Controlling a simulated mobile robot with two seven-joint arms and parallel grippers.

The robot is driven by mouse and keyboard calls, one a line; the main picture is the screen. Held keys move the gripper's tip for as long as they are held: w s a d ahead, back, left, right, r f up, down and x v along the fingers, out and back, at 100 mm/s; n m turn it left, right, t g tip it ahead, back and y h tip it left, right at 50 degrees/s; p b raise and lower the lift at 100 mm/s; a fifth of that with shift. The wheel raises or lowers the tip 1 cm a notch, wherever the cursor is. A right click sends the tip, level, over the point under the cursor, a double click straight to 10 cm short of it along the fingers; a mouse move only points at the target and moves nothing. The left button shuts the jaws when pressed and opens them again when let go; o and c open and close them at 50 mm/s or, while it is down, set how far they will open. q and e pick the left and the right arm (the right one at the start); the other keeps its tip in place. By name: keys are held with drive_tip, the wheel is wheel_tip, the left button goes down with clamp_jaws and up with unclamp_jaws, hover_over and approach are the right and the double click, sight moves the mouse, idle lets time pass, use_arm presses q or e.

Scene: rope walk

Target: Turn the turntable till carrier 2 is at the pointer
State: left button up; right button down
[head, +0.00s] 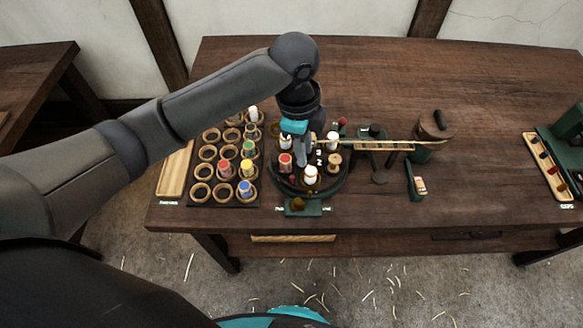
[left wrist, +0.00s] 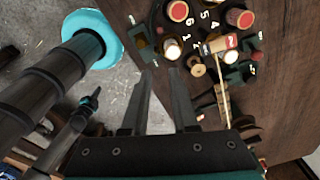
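The round dark turntable (head: 325,191) stands near the table's front edge and carries several bobbins around white numbers. It also shows in the left wrist view, where the numbers 1, 2, 4, 5 and 6 can be read. A white-topped bobbin (left wrist: 172,50) sits by number 1, nearest the green block at the front (head: 303,208), which seems to bear the pointer. A bare wooden spool (left wrist: 196,68) sits by number 2, to the right of the white one in the head view. My left gripper (left wrist: 162,72) is open and empty over the turntable. My right gripper is out of view.
A rack of round cups (head: 208,170) with coloured bobbins stands left of the turntable. A pale yellow bar (head: 384,146) runs right from the turntable towards a dark green-footed post. A green stand with a wooden tray (head: 549,168) is far right. The table's back is clear.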

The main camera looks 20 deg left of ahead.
sight(292, 177)
use_arm(q)
wheel_tip(292, 177, up, 3)
drive_tip(key=w+a+m+y, duration=0.1)
drive_tip(key=a, duration=0.2)
wheel_tip(292, 177, down, 15)
drive_tip(key=shift+d+f+b, duration=0.1)
drive_tip(key=shift+d+b, duration=0.05)
drive_tip(key=shift+b, duration=1.05)
clamp_jaws()
idle(0.5)
